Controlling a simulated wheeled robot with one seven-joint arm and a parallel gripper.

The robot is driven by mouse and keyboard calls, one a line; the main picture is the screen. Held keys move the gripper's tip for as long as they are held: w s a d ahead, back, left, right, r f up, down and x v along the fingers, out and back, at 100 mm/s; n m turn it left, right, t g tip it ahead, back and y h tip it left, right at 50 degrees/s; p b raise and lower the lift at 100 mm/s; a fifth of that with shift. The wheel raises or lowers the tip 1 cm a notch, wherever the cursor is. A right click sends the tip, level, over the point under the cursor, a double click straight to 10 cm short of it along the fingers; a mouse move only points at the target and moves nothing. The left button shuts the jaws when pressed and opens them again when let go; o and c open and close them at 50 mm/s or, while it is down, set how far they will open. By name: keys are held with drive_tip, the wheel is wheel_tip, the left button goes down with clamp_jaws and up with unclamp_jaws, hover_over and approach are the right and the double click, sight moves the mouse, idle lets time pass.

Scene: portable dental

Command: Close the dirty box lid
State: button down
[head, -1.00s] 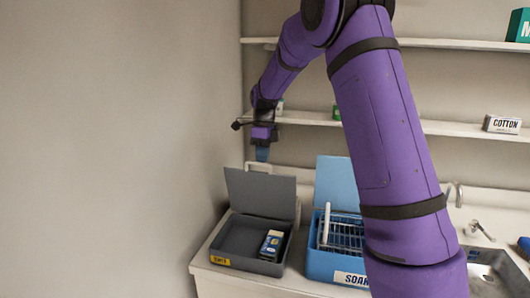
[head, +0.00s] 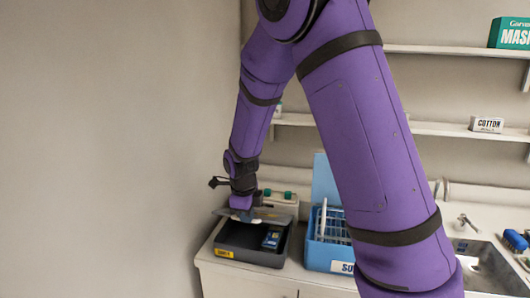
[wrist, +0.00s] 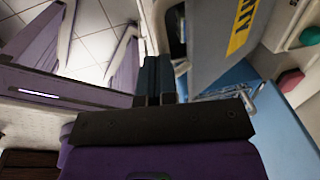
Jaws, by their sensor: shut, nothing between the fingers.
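The grey dirty box (head: 262,259) with its yellow label stands at the left end of the counter. Its grey lid (head: 284,217) is partly lowered, tilted forward over the back of the box, and the front is open. A small dark-blue pack (head: 272,238) lies inside at the right. My gripper (head: 242,214) is over the lid at its left part; I cannot tell whether it touches. In the wrist view the fingers (wrist: 154,78) are together and empty. A grey panel with a yellow label (wrist: 243,28) shows there close to the right of them.
The blue box (head: 318,257) with an open lid (head: 324,180) and a white rack stands just to the right. A pale case (head: 281,204) with green caps is behind the dirty box. A wall is on the left. A sink (head: 485,270) is at right.

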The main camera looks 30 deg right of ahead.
wheel_tip(320, 180, down, 12)
drive_tip(key=s+a, duration=0.2)
drive_tip(key=a, duration=0.1)
drive_tip(key=shift+s, duration=0.4)
drive_tip(key=shift+d+r, duration=0.1)
